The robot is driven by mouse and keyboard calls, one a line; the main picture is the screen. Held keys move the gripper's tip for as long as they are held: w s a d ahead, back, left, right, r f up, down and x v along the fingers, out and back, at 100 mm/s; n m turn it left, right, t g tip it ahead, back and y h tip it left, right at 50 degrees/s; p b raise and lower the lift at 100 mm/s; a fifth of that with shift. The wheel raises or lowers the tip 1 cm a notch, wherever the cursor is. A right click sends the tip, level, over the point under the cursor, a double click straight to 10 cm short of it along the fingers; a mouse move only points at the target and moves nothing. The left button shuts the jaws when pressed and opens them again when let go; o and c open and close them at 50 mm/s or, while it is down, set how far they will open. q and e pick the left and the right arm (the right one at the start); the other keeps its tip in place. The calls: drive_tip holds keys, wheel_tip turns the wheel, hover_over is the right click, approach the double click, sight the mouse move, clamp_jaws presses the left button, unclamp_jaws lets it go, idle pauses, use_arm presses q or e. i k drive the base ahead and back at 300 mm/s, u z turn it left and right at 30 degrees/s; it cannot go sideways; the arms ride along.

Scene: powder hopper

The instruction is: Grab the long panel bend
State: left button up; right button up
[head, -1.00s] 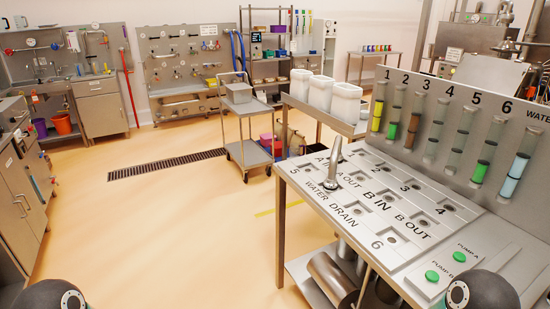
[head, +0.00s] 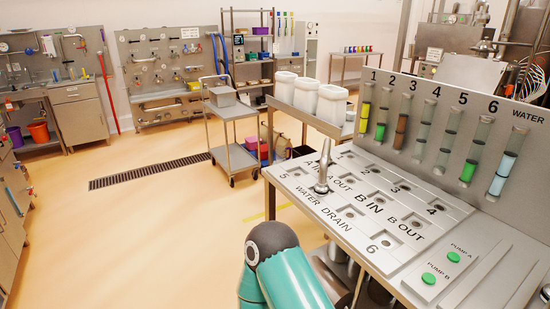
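A shiny metal bend (head: 323,168) stands upright on the panel top, with its lower end near the A OUT and WATER labels. It looks like a panel bend seen nearly edge-on, so I cannot tell its length or whether it spans two ports. No gripper of mine is in view. A teal link of my arm with a dark cap rises at the bottom middle, in front of the panel's left edge. Its gripper is hidden or out of frame.
The labelled panel table (head: 330,202) has flat ports and two green pump buttons (head: 428,278). A backboard with coloured sight tubes (head: 470,160) borders its far side. White containers (head: 331,103) stand behind it. A trolley (head: 232,155) stands beyond on open floor.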

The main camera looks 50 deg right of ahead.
sight(321, 189)
drive_tip(key=u, duration=0.35)
drive_tip(key=i, duration=3.05)
drive_tip(key=z, duration=1.65)
drive_tip(key=i, duration=0.25)
drive_tip(key=z, duration=2.2)
drive_tip(key=i, duration=0.2)
drive_tip(key=z, duration=0.05)
